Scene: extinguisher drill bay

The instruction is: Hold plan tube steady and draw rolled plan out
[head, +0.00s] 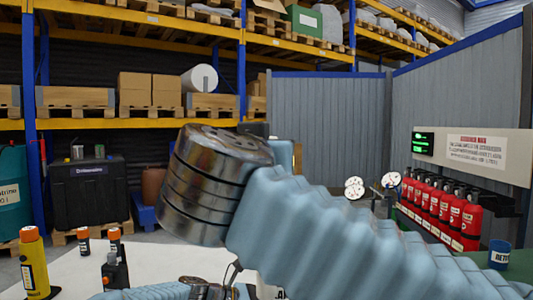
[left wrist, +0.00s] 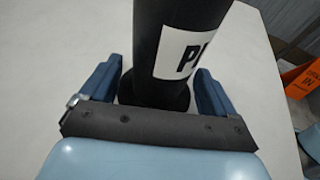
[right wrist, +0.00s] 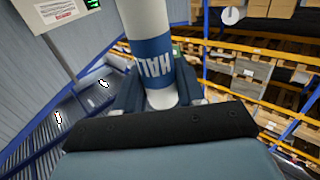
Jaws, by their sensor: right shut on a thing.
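The plan tube (left wrist: 160,45) is black with a white label and stands between the fingers of my left gripper (left wrist: 158,88) in the left wrist view. These fingers are apart, with a gap at the tube's left side. The rolled plan (right wrist: 143,18) is white with a blue lettered band in the right wrist view. My right gripper (right wrist: 157,90) is shut on it around the band. The roll's other end and the tube's top run out of frame. In the head view my own arm hides the tube and plan.
A yellow bottle (head: 34,265), a black radio-like device (head: 115,272) and orange-capped cans stand at the white table's (head: 65,258) left. A row of red extinguishers (head: 470,222) and a blue cup (head: 499,254) are at the right. An orange sign (left wrist: 300,75) shows beyond the tube.

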